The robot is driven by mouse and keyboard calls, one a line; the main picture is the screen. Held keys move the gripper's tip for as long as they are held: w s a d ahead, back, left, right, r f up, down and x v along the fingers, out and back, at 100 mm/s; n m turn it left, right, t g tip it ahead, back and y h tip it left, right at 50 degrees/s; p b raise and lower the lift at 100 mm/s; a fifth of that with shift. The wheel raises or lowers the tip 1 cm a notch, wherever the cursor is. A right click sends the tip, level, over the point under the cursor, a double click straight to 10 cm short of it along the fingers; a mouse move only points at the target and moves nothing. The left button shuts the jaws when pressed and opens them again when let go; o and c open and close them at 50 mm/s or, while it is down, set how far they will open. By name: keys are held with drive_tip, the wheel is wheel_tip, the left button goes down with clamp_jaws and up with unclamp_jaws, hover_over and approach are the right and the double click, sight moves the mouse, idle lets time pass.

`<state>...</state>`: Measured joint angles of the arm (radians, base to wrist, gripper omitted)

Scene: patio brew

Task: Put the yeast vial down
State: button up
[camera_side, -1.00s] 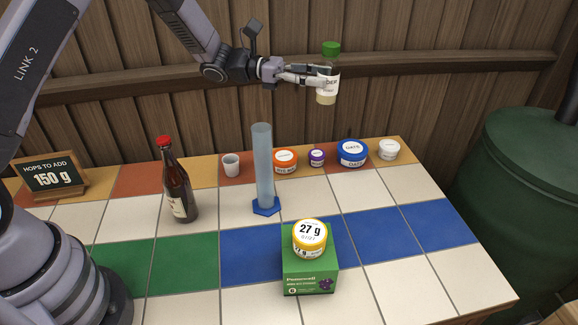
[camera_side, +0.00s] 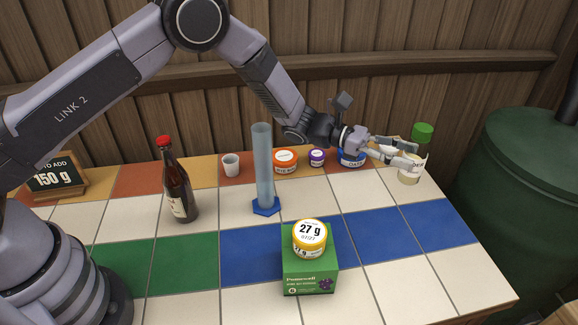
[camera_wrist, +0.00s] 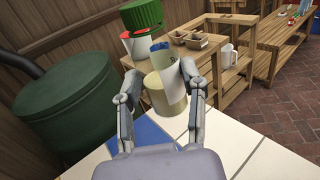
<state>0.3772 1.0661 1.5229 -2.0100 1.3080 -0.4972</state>
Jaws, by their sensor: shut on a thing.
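The yeast vial (camera_side: 411,172) is a clear bottle with a green cap, a white label and pale contents. In the side view it is upright at the table's right end. My gripper (camera_side: 402,160) is shut on it from the left. The wrist view also shows the vial (camera_wrist: 166,97) between the two fingers (camera_wrist: 165,90), its green cap at the top. I cannot tell whether its base touches the tiles.
A blue-lidded tub (camera_side: 350,160) is partly hidden behind my gripper. An orange tub (camera_side: 285,161), a purple tub (camera_side: 317,157), a tall cylinder (camera_side: 264,165) and a brown bottle (camera_side: 177,185) stand leftward. A yellow-lidded jar (camera_side: 309,236) sits on a green box (camera_side: 309,272).

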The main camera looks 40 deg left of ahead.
wheel_tip(320, 180, down, 20)
drive_tip(key=shift+f, duration=0.15)
idle(0.4)
drive_tip(key=shift+f, duration=0.55)
idle(0.4)
drive_tip(key=o, duration=1.2)
